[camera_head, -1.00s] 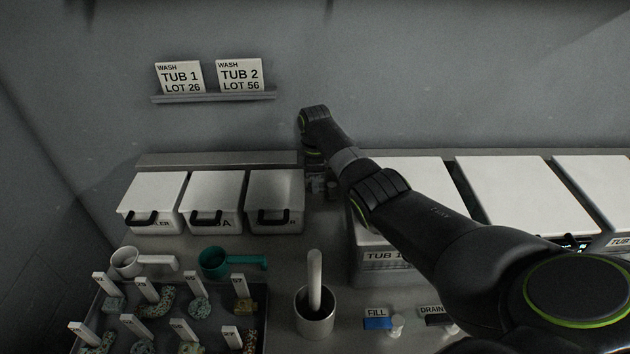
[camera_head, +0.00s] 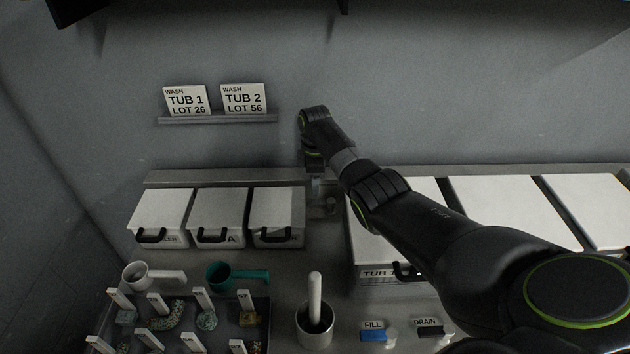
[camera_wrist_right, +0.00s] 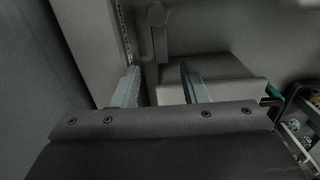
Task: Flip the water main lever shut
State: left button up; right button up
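My right gripper (camera_head: 316,190) points down at the back of the counter, between the lidded bins and the TUB 1 boiler. In the right wrist view its two fingers (camera_wrist_right: 160,82) are apart with nothing held between them. A grey upright bar with a blocky end (camera_wrist_right: 158,35) stands just beyond the fingers; it may be the water main lever, but I cannot tell surely. In the head view a small dark fitting (camera_head: 331,206) sits beside the gripper, partly hidden by my arm. My left gripper is not in view.
Lidded bins (camera_head: 218,206) stand left of the gripper. The TUB 1 boiler (camera_head: 378,273) is to the right, partly behind my arm.

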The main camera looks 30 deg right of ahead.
notch_tip(320, 180, up, 11)
jog(key=p, duration=0.4)
dwell(0.5)
